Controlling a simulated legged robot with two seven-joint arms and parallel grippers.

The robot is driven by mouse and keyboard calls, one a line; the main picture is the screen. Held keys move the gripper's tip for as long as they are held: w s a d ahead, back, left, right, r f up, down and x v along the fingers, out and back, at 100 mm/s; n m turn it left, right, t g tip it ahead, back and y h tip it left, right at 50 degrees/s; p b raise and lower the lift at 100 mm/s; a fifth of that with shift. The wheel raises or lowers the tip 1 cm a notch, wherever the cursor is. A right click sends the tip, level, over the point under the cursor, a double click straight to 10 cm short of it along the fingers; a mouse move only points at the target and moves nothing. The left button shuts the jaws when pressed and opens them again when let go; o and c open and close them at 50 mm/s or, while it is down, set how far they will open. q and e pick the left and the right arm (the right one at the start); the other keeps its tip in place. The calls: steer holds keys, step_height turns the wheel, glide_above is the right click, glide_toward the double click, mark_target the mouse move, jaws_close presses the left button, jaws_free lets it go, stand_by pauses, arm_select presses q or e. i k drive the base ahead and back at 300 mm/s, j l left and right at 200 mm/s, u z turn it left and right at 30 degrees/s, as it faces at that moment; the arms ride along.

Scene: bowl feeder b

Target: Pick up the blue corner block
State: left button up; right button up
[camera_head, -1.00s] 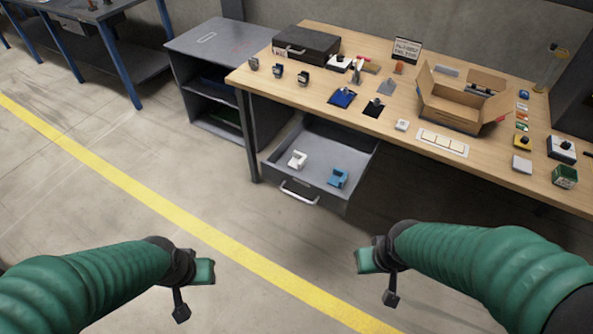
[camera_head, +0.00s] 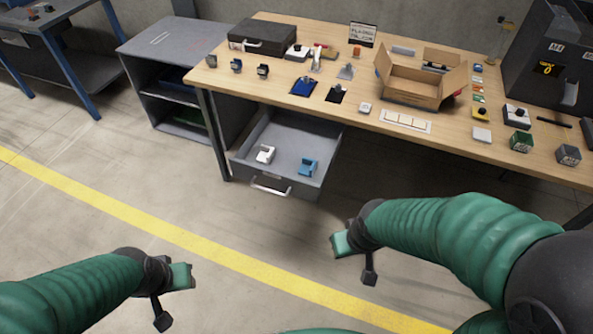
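The blue corner block (camera_head: 308,167) lies in the open grey drawer (camera_head: 287,183) under the workbench, on the right side of its floor. A white block of similar shape (camera_head: 265,154) lies to its left in the same drawer. My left gripper (camera_head: 172,295) is at the lower left, over the floor, well away from the drawer. My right gripper (camera_head: 355,258) is at the lower middle right, below and right of the drawer, apart from the block. Neither gripper appears to hold anything; their finger openings are not clear.
The wooden workbench (camera_head: 450,137) above the drawer carries an open cardboard box (camera_head: 410,92), a black case (camera_head: 262,38) and several small parts. A grey cabinet (camera_head: 165,45) stands left of the bench. The floor in front, with a yellow line (camera_head: 120,208), is clear.

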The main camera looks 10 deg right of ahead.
mark_target(308, 168)
steer(key=i+l+u, duration=0.1)
steer(key=i+l, duration=0.15)
steer(key=i+l+u, duration=0.1)
steer(key=l, duration=0.3)
steer(key=i+l+u, duration=0.15)
steer(key=i+l, duration=0.15)
steer(key=i+l+u, duration=0.1)
steer(key=l, duration=0.35)
steer(key=i+l+u, duration=0.1)
steer(key=i+l, duration=0.15)
steer(key=i+l+u, duration=0.1)
steer(key=l, duration=0.4)
steer(key=i, duration=0.05)
